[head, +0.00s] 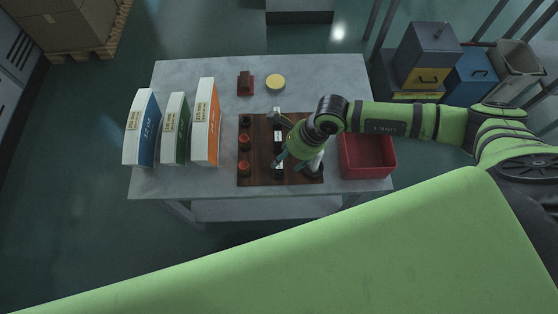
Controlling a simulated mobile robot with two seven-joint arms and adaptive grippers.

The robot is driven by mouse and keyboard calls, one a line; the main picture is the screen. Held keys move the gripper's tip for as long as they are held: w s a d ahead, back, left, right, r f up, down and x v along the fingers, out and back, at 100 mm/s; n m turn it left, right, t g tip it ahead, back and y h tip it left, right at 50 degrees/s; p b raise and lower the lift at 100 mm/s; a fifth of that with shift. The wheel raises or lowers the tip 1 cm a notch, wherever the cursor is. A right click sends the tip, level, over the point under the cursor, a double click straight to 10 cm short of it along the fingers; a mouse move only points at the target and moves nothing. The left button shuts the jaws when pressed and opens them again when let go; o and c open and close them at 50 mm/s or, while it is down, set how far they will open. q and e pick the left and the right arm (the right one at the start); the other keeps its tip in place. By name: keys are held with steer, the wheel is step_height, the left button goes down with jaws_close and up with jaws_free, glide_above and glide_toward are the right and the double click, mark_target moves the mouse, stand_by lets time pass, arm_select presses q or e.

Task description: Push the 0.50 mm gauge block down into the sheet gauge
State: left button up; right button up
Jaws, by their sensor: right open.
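A brown board (261,179) lies on the grey table, with dark and red round pieces (244,141) along its left side. Several dark slots or blocks with small white labels run down its middle, including a labelled piece (278,136). The labels are too small to read, so I cannot tell which piece is the 0.50 mm gauge block or which part is the sheet gauge. My right gripper (280,162) is open over the middle of the board, pointing down. My right arm hides much of the board's right side. My left gripper is not in view.
Blue, green and orange-sided white boxes (206,120) stand at the table's left. A dark block on a red base (245,84) and a yellow disc (275,82) lie behind the board. A red open tray (367,156) is at the right. The table's back right is clear.

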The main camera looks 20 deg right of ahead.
mark_target(281, 163)
steer(key=shift+p+x, duration=0.35)
steer(key=shift+x, duration=0.85)
steer(key=shift+w+a+f, duration=0.3)
steer(key=shift+a+f, duration=0.05)
steer(key=shift+f, duration=0.35)
steer(key=c, duration=1.2)
steer(key=shift+c, duration=0.2)
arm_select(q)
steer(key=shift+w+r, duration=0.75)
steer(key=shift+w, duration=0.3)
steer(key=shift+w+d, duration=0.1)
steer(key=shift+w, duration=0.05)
arm_select(e)
steer(key=shift+r, duration=0.15)
